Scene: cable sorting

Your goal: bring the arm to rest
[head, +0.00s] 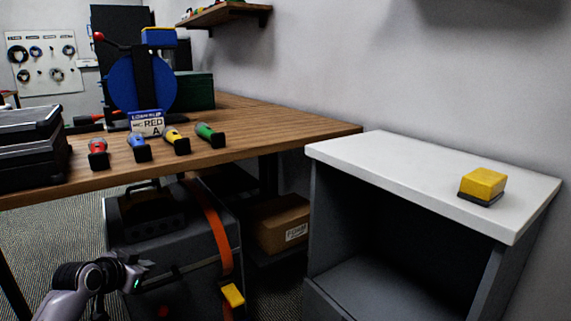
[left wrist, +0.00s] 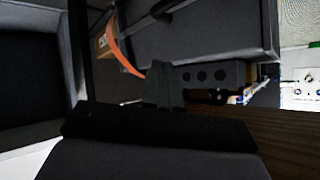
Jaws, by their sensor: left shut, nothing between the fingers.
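My left gripper (head: 138,268) is low at the left of the head view, in front of the dark case under the wooden bench. It is shut and holds nothing. In the left wrist view its closed fingers (left wrist: 163,88) show near the middle, with the case behind them. My right gripper is not in view.
The wooden bench (head: 270,118) carries red, blue, yellow and green-handled tools and a blue reel (head: 142,82). A dark case (head: 170,230) with an orange strap (head: 212,225) stands below. A white-topped cabinet (head: 400,165) at right bears a yellow block (head: 484,184). A cardboard box (head: 281,222) sits between.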

